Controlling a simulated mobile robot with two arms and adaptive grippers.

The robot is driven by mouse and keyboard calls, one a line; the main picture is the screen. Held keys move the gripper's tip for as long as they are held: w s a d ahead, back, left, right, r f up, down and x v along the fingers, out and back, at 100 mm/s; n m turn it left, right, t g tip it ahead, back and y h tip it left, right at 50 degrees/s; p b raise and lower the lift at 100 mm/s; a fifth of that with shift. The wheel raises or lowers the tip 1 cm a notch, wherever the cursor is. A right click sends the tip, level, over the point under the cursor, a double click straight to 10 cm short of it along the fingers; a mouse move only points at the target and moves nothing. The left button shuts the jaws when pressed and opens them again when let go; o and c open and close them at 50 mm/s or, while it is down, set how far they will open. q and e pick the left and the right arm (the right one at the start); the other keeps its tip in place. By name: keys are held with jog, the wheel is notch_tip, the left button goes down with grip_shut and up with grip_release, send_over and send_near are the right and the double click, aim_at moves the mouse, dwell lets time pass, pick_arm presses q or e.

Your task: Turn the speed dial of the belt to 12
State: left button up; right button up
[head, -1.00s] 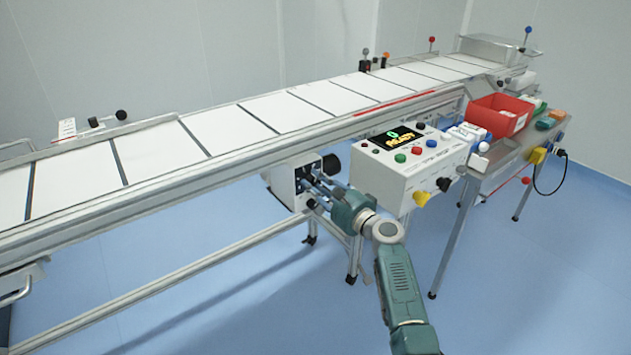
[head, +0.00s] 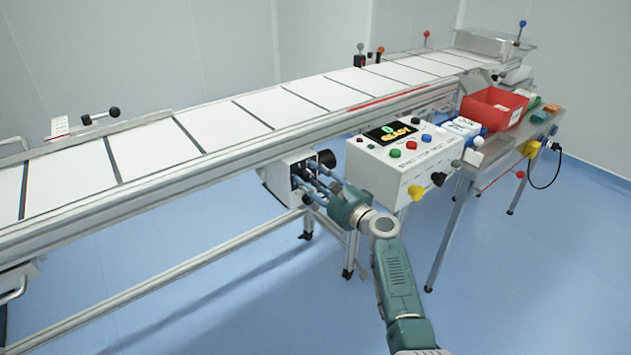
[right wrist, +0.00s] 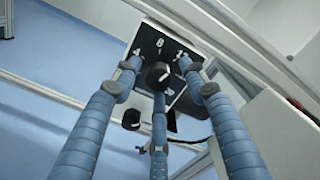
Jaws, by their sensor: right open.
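The speed dial is a black round knob (right wrist: 158,75) on a black plate (right wrist: 146,42) with white numbers 4, 8 and 12 and another partly hidden number. The plate is on a white box (head: 281,180) under the belt (head: 240,118). My right gripper (head: 306,182) reaches this plate from the front. In the right wrist view its three blue fingers (right wrist: 160,78) are open and spread around the knob, with the lower finger close in front of it. I cannot tell whether any finger touches the knob, or where its pointer stands. My left gripper is not in view.
A white control box (head: 378,170) with coloured buttons and a small display (head: 391,134) stands close to the right of my gripper. A side table with a red bin (head: 495,104) is further right. A smaller black knob (right wrist: 131,119) is below the dial plate.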

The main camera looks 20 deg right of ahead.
jog(key=v, duration=1.2)
